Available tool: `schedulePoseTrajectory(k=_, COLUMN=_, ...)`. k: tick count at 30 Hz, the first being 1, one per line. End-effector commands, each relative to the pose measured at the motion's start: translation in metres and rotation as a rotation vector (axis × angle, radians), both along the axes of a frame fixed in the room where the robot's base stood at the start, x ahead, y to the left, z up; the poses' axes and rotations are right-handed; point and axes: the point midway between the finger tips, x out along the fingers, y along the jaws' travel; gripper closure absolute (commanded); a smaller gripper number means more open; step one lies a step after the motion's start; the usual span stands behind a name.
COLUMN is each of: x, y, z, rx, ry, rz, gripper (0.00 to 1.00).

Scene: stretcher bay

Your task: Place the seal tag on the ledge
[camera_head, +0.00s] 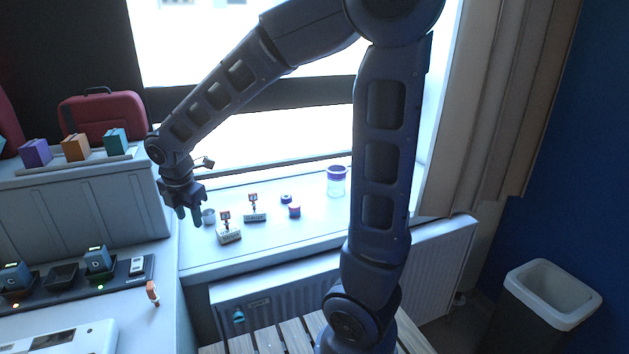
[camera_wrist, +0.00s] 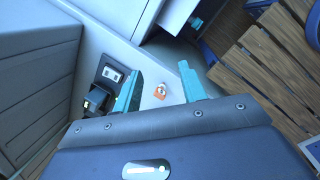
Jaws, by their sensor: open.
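A small orange-and-white tag (camera_head: 152,292), which looks like the seal tag, is at the right edge of the white counter. It also shows in the wrist view (camera_wrist: 160,91), between my fingers in the picture but beyond them. My gripper (camera_head: 189,218) is open and empty, pointing down above and behind the tag, near the left end of the ledge. The pale window ledge (camera_head: 270,244) runs behind the counter to the right.
The ledge holds two small labelled stands (camera_head: 229,235), a grey cup (camera_head: 208,216), small dark round pieces (camera_head: 294,211) and a purple-rimmed jar (camera_head: 336,184). A dark charging strip (camera_head: 60,301) lies left of the tag.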

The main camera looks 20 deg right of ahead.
Motion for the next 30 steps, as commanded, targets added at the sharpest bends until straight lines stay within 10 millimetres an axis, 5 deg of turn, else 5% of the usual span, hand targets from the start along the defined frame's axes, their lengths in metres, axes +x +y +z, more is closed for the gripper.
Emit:
schedulePoseTrajectory(k=8, x=0.007, y=-0.121, z=0.045, rx=0.165, ry=-0.051, rz=-0.695, gripper=0.58)
schedulePoseTrajectory(k=18, x=-0.033, y=-0.243, z=0.077, rx=0.420, ry=-0.093, rz=-1.522, gripper=0.58)
schedulePoseTrajectory(k=24, x=-0.068, y=-0.291, z=0.083, rx=0.582, ry=-0.100, rz=-1.952, gripper=0.58)
schedulePoseTrajectory(k=30, x=-0.090, y=-0.313, z=0.083, rx=0.683, ry=-0.096, rz=-2.191, gripper=0.58)
